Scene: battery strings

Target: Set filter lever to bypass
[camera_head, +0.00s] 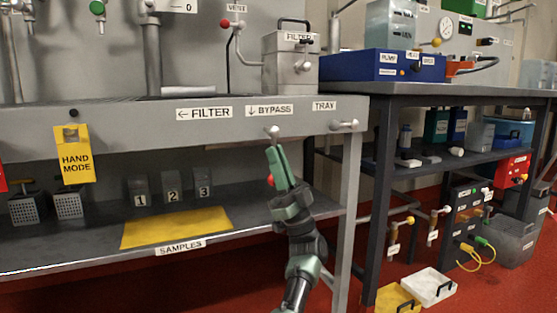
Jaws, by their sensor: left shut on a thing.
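The filter lever has its metal pivot (273,131) on the bench's front panel, just under the BYPASS label (269,110) with its down arrow. A red knob (270,180) shows below the pivot, at the left side of my gripper, so the lever appears to hang about straight down. The FILTER label (203,113) with its left arrow is to the left. My left gripper (277,153) reaches up from below and is shut on the lever, its green fingers hiding most of the rod. My right gripper is not in view.
A second metal handle (344,125) sits right of the lever, by the TRAY label (324,105). Below is a shelf with a yellow mat (176,227) and numbered containers. A yellow HAND MODE tag (75,154) hangs at left. A dark bench (440,88) stands at right.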

